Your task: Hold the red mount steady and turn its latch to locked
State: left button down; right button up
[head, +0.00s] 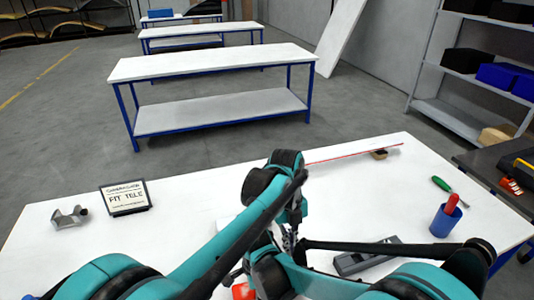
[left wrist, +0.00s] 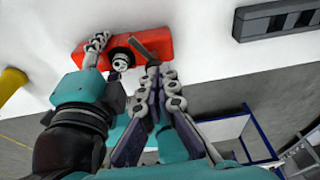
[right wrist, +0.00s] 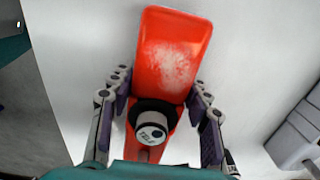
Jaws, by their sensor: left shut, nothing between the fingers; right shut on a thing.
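The red mount (head: 243,291) shows only as a small patch in the head view, mostly hidden behind my arms. In the right wrist view the red mount (right wrist: 172,60) lies between the fingers of my right gripper (right wrist: 160,115), which is shut on it. A black knob with a pale lettered cap (right wrist: 153,124) sits on the mount. In the left wrist view the mount (left wrist: 150,45) carries this knob (left wrist: 122,62), with a flat dark piece beside it. My left gripper (left wrist: 153,75) is shut and empty, just beside the knob. I cannot tell the latch's position.
A sign reading FIT TELE (head: 126,197) and a grey bracket (head: 70,217) stand on the left of the white table. A grey block (head: 368,257), a blue cup (head: 445,221) and a green-handled tool (head: 441,184) are on the right. The table's far middle is mostly clear.

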pick_arm(q)
jog(key=shift+w+x, duration=0.25)
jog(key=shift+x, duration=0.9)
jog(key=shift+w+x, duration=0.25)
jog(key=shift+x, duration=0.9)
jog(key=shift+s+a+f, duration=0.1)
jog(key=shift+s+a, duration=0.05)
jog(key=shift+s+a, duration=0.1)
jog(key=shift+a, duration=0.45)
jog(key=shift+s+a, duration=0.2)
jog(key=shift+a, duration=0.2)
jog(key=shift+s+a, duration=0.1)
jog(key=shift+w+a, duration=0.2)
jog(key=shift+w, duration=0.15)
jog(key=v, duration=0.3)
jog(key=s+v, duration=0.1)
jog(key=v, duration=0.1)
jog(key=shift+d+r, duration=0.15)
jog(key=shift+r, duration=0.4)
